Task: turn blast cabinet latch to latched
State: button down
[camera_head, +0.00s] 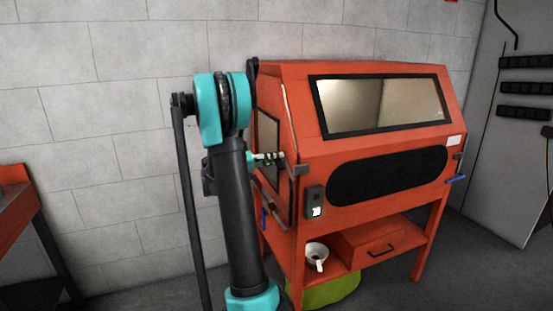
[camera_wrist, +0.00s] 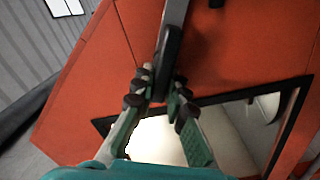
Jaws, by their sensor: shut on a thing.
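The orange blast cabinet (camera_head: 385,150) stands against the wall, with a dark-framed window in its sloped front and a long black panel below. In the wrist view the latch (camera_wrist: 168,62) is a grey bar with a dark grip part, lying over the orange side panel. My gripper (camera_wrist: 160,90) has its two dark-padded fingers on either side of the grip's end, shut on it. In the head view my gripper (camera_head: 268,158) reaches the cabinet's left side near the front corner. My arm hides part of that side, and the latch's exact angle is hard to tell there.
A framed side window (camera_wrist: 150,140) lies close below my fingers in the wrist view. A small dark box (camera_head: 314,203) sits on the cabinet front. An orange bench (camera_head: 18,215) is at far left.

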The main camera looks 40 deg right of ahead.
jog(key=n, duration=0.2)
jog(key=f+n, duration=0.1)
jog(key=n, duration=0.2)
jog(key=shift+s, duration=0.15)
jog(key=shift+f, duration=0.1)
dwell(0.3)
jog(key=c, duration=1.5)
grip_release()
jog(key=shift+c, duration=0.2)
jog(key=shift+w+a, duration=0.15)
jog(key=shift+w, duration=0.05)
jog(key=v, duration=1.1)
jog(key=shift+a, duration=0.3)
jog(key=shift+w, duration=0.1)
